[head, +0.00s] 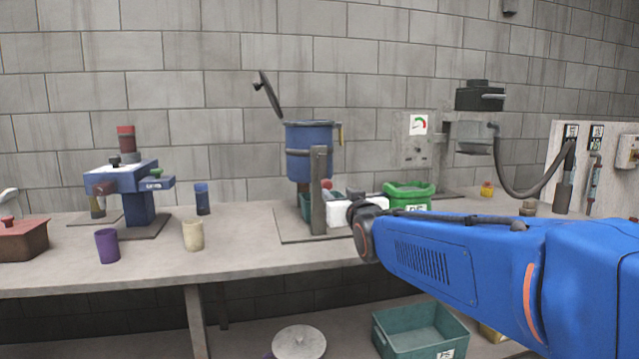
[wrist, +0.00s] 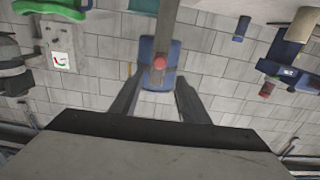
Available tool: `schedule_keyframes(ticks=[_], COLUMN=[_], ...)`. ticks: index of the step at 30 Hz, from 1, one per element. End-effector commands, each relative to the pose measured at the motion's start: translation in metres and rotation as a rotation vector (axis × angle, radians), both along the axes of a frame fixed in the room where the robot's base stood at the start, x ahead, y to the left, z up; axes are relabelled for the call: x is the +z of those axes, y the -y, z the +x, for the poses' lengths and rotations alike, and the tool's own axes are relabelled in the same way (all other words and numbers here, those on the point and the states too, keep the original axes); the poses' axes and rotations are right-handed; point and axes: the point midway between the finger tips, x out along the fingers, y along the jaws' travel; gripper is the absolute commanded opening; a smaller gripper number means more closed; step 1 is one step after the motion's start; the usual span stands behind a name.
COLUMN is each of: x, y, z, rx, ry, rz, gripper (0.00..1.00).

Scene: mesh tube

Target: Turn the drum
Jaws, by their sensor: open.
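The blue drum (head: 309,150) stands upright on the bench behind a grey post (head: 318,190), its dark lid (head: 268,95) tilted open above it. A red knob (head: 326,184) shows beside the post, low on the drum stand. In the wrist view, the blue drum (wrist: 148,52) lies beyond the red knob (wrist: 159,63), partly covered by the post. My gripper (wrist: 159,77) is open and empty, with the knob in line between its fingers. I cannot tell the exact gap. In the head view my fingers are not clearly visible.
A green bin (head: 408,194) stands right of the drum. A blue press (head: 135,185), a purple cup (head: 106,245) and a beige cup (head: 193,234) stand to the left. A teal crate (head: 420,328) sits below the bench.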

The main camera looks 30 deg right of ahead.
Motion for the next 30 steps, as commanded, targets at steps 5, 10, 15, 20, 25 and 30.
schedule_keyframes(ticks=[5,10,15,20,25,30], x=[-0.001,-0.001,-0.001,-0.001,-0.001,-0.001], y=[0.006,0.013,0.019,0.026,0.033,0.039], z=[0.024,0.046,0.069,0.091,0.115,0.136], rx=[0.001,0.001,0.001,0.001,0.001,0.001], ry=[-0.004,-0.003,-0.003,-0.003,-0.004,-0.003], rz=[0.001,0.001,0.001,0.001,0.001,0.001], gripper=[0.42,0.42,0.42,0.42,0.42,0.42])
